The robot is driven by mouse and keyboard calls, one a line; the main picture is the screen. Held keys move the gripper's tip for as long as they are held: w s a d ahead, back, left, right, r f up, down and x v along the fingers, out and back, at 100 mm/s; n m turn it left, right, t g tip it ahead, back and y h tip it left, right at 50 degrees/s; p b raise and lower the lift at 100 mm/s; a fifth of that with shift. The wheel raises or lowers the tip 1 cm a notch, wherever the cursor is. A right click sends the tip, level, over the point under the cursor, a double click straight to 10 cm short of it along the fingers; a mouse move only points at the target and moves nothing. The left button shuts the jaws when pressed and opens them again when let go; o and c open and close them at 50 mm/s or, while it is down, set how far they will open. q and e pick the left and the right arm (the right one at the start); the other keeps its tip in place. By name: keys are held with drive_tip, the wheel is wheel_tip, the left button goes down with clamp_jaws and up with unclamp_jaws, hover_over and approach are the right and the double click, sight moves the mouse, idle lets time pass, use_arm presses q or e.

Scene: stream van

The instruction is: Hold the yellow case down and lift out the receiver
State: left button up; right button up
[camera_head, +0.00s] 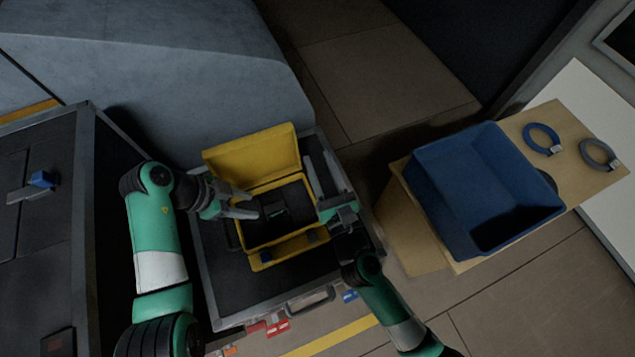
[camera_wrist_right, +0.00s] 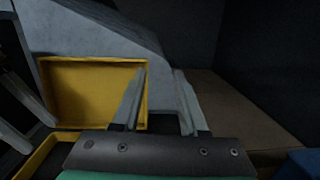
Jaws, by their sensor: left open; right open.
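The yellow case (camera_head: 252,158) stands open on a dark flight-case top, its lid raised at the back. A small dark receiver (camera_head: 275,212) lies in the case's black interior; its details are too dark to tell. My left gripper (camera_head: 254,205) is open at the left side of the case, its fingers over the left rim. My right gripper (camera_head: 320,180) is open and empty at the right side of the case, fingers pointing toward the back. In the right wrist view, the open fingers (camera_wrist_right: 158,88) stand in front of and right of the yellow lid (camera_wrist_right: 85,90).
A blue bin (camera_head: 470,185) stands on a wooden table (camera_head: 520,130) at the right. A blue cable coil (camera_head: 541,138) and a grey cable coil (camera_head: 599,153) lie beside it. A dark case (camera_head: 45,230) is at the left. A grey padded surface (camera_head: 150,70) is behind.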

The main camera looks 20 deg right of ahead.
sight(296, 143)
drive_tip(key=s+a+f+n+g+y, duration=0.1)
drive_tip(key=s+a+f, duration=0.15)
drive_tip(key=f, duration=0.25)
drive_tip(key=w, duration=1.1)
drive_tip(key=shift+w+d, duration=0.15)
drive_tip(key=shift+d, duration=0.05)
clamp_jaws()
idle(0.9)
